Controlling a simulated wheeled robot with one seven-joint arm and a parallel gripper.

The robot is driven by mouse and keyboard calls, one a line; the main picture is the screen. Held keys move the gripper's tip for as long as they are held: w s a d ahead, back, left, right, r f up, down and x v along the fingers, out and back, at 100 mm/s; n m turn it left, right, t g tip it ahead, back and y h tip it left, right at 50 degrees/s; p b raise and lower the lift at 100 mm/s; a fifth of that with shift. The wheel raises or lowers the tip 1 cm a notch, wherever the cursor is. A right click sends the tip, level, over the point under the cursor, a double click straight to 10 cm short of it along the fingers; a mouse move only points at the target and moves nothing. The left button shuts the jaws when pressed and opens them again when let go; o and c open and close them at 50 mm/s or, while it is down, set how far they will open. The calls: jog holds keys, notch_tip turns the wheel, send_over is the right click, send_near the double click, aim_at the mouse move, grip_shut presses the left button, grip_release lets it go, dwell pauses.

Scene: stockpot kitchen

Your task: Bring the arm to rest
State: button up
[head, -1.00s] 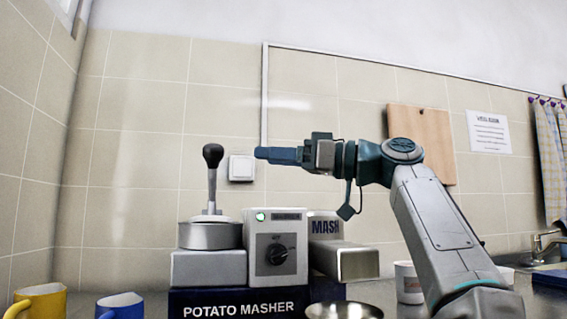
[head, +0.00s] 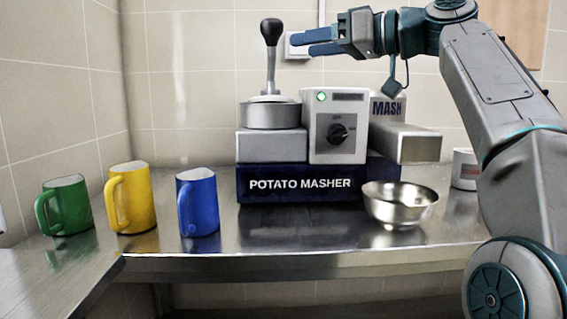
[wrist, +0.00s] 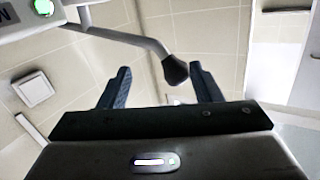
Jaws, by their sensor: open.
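My gripper (head: 312,42) is raised above the potato masher machine and points left in the head view. It is open, and nothing shows between its fingers. In the wrist view its two fingers (wrist: 160,88) stand apart, with the black lever knob (wrist: 175,70) beyond them in the picture. The potato masher (head: 300,183) stands on the counter with its lever (head: 271,60) upright, a dial (head: 338,133) and a lit green light (head: 321,97). The fingers appear close to the lever knob; I cannot tell the gap in depth. My arm bends down at the right.
A green mug (head: 66,206), a yellow mug (head: 133,198) and a blue mug (head: 198,202) stand on the steel counter (head: 300,240) at the left. A metal bowl (head: 400,203) sits before the masher. A white mug (head: 464,169) is partly behind my arm.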

jog(key=a+f+m+g+h+p, duration=0.1)
jog(key=a+f+m+h+p, duration=0.5)
jog(key=p, duration=0.9)
jog(key=s+d+f+m+g+h+p, duration=0.1)
jog(key=s+d+f+h+p, duration=0.2)
jog(key=s+d+f+p, duration=0.1)
jog(key=s+d+f+m+g+h+p, duration=0.2)
jog(key=s+d+f+h+p, duration=0.1)
jog(key=s+p, duration=0.6)
jog(key=s+d+f+m+g+h+p, duration=0.1)
jog(key=s+d+f+m+h+p, duration=0.1)
jog(key=s+d+f+p, duration=0.3)
jog(key=s+d+h+p, duration=0.1)
jog(key=s+d+p, duration=0.1)
jog(key=s, duration=0.2)
jog(key=shift+s+d+f+g, duration=0.15)
jog(key=shift+d+f+g, duration=0.15)
jog(key=shift+d, duration=0.05)
